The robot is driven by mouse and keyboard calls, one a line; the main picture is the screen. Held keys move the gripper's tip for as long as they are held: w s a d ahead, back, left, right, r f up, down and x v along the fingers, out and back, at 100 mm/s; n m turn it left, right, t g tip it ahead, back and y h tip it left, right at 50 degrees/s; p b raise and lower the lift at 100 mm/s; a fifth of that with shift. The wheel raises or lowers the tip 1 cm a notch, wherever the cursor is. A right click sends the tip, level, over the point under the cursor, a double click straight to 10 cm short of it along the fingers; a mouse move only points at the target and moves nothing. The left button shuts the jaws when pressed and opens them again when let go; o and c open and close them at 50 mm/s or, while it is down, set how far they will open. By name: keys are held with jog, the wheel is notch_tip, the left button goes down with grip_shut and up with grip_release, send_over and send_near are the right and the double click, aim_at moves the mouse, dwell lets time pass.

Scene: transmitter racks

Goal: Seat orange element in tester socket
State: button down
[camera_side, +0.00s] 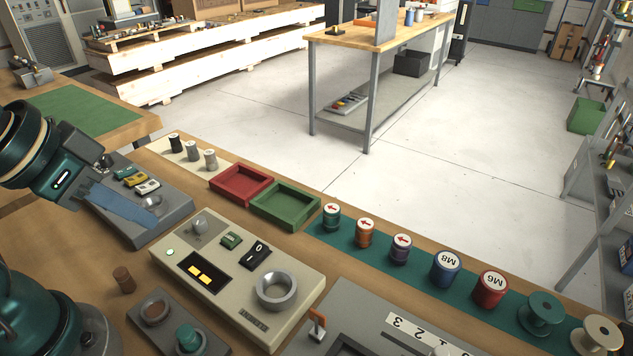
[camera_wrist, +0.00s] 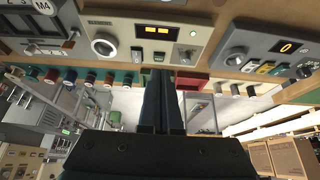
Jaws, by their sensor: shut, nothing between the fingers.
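The orange element (camera_side: 366,234) is a small spool with a red arrow on its pale top. It stands upright in a row on a green strip, between a green and a purple spool. The tester (camera_side: 205,262) is a beige box with a lit yellow display. Its socket (camera_side: 276,289) is a raised grey ring that looks empty; it also shows in the wrist view (camera_wrist: 104,46). My gripper (camera_side: 150,212) is over the grey box at the left, well away from the orange element. In the wrist view its dark fingers (camera_wrist: 163,75) are together with nothing between them.
Red (camera_side: 241,184) and green (camera_side: 286,205) trays lie behind the tester. Blue (camera_side: 446,268) and red (camera_side: 490,289) spools continue the row. A grey box (camera_side: 175,214) stands left of the tester. A small dark base (camera_side: 160,322) with round parts sits in front.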

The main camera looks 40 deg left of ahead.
jog(key=shift+c, duration=2.1)
grip_release()
jog(key=w+r+m+t, duration=0.1)
jog(key=w+r+m, duration=0.1)
jog(key=w+r, duration=0.25)
jog(key=m+g+h, duration=0.3)
jog(key=m, duration=0.3)
send_over(364, 224)
jog(key=s+a, duration=0.1)
jog(key=s, duration=0.1)
jog(key=f, duration=1.3)
jog(key=shift+w+a+f, duration=0.15)
jog(key=shift+a, duration=0.05)
jog(key=shift+x, duration=2.35)
